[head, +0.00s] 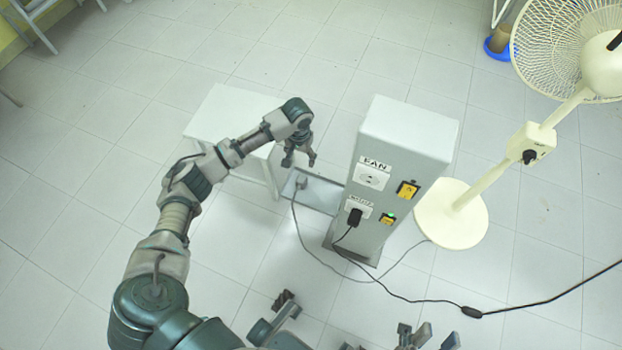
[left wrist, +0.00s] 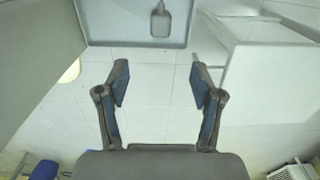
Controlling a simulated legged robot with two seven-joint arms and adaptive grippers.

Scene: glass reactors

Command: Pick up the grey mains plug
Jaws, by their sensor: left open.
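The grey mains plug (head: 301,183) lies on a shallow grey tray (head: 324,187) between the white bench and the socket column, with its grey cord running out over the front edge. In the left wrist view the plug (left wrist: 160,22) shows at top centre, beyond the fingertips. My left gripper (head: 299,160) is open and empty, apparently above the tray near the plug; it also shows in the left wrist view (left wrist: 158,84), its fingers spread and apart from the plug. Parts of my right arm show at the bottom edge of the head view; its jaw state is unclear.
The socket column (head: 408,128) has an empty upper socket labelled FAN (head: 372,177) and a black plug (head: 354,217) in the lower one. A white bench (head: 228,112) stands left of the tray. A cream fan (head: 452,215) stands right. Cords cross the floor in front.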

